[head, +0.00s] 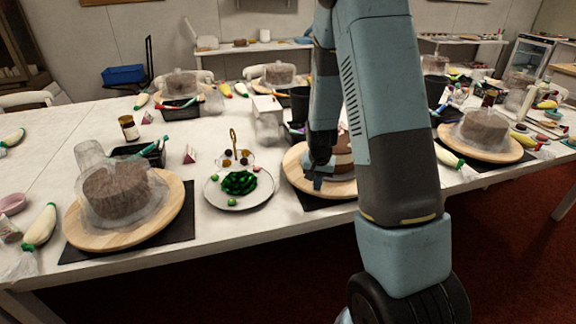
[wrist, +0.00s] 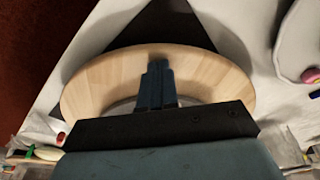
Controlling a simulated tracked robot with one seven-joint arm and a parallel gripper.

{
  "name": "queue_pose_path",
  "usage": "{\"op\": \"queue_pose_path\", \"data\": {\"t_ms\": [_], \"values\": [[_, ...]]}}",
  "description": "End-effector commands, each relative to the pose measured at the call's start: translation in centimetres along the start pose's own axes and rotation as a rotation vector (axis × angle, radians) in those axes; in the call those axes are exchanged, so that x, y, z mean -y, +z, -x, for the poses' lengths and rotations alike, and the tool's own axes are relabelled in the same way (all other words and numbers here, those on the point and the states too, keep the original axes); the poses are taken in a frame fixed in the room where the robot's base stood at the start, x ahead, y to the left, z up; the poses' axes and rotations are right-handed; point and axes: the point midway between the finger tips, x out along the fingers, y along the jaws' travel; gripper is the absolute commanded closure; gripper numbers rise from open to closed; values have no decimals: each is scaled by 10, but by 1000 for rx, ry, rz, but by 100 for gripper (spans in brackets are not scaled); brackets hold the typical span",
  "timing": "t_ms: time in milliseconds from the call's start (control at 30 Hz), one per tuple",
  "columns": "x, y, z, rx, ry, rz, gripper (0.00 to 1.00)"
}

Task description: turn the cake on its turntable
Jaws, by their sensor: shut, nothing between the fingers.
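A brown cake (head: 343,158) stands on a round wooden turntable (head: 297,172) at the table's front edge, partly hidden behind my arm in the head view. The turntable's pale top also shows in the wrist view (wrist: 95,92), where my gripper's body hides the cake. My gripper (head: 318,182) is shut and empty, pointing down at the left side of the cake. In the wrist view its closed fingers (wrist: 157,72) lie over the wooden top. I cannot tell whether they touch the turntable or the cake.
A black mat (head: 312,203) lies under the turntable. A plate of green sweets (head: 239,187) stands close on its left. Wrapped cakes on turntables stand at left (head: 120,192) and right (head: 483,130). A black bin (head: 300,103) stands behind.

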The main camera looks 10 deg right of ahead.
Motion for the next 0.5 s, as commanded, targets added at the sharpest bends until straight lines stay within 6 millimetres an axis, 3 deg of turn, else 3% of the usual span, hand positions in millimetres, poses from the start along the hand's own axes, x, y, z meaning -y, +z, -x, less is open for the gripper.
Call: {"op": "queue_pose_path", "data": {"t_ms": [333,500], "values": [[-9,2,0,1,0,1,100],[-9,-1,11,-3,-1,0,100]]}}
